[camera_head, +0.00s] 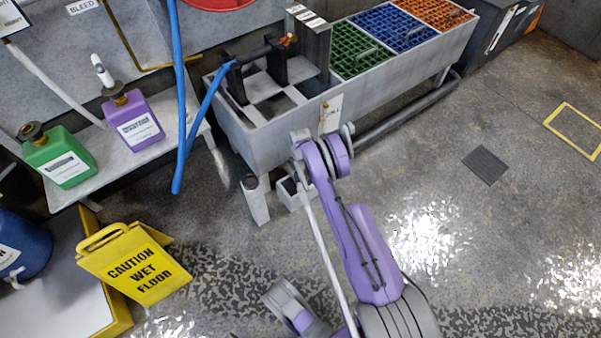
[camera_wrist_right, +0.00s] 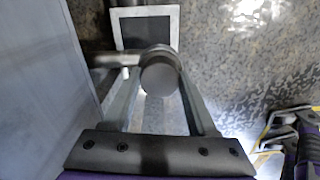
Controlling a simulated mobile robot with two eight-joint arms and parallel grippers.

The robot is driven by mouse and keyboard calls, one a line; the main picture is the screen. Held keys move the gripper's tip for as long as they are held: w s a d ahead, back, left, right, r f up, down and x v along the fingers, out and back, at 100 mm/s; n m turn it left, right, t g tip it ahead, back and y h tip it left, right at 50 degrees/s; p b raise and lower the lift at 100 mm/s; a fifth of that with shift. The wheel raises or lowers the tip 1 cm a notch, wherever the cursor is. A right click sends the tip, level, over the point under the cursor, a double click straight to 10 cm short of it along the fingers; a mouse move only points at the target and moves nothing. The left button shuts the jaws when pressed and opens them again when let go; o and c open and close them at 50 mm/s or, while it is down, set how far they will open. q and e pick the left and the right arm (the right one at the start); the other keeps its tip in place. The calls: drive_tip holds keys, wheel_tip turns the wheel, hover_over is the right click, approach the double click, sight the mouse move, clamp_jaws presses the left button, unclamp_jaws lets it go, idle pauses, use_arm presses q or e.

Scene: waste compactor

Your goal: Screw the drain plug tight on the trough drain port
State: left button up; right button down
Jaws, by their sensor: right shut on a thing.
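The grey trough (camera_head: 262,137) runs along the wall in the head view; its side wall (camera_wrist_right: 45,80) fills the left of the right wrist view. A short grey pipe (camera_wrist_right: 112,60) sticks out from the trough side at the drain port. A round grey plug-like piece (camera_wrist_right: 158,78) sits at the pipe's outer end. My right gripper (camera_wrist_right: 160,62) is shut on this round piece, a finger on each side. Whether its thread is seated cannot be seen. In the head view my right arm hides the port. My left gripper is not clearly seen.
An open square box (camera_wrist_right: 145,28) stands on the floor below the port. A tag (camera_head: 331,115) hangs on the trough front. A blue hose (camera_head: 180,100) hangs at the left. A yellow wet-floor sign (camera_head: 135,265) stands lower left. The floor to the right is largely clear.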

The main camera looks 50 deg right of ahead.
drive_tip(key=shift+m, duration=0.8)
drive_tip(key=shift+c, duration=0.6)
unclamp_jaws()
drive_tip(key=shift+c, duration=0.4)
drive_tip(key=shift+r+p, duration=1.75)
drive_tip(key=shift+r, duration=1.75)
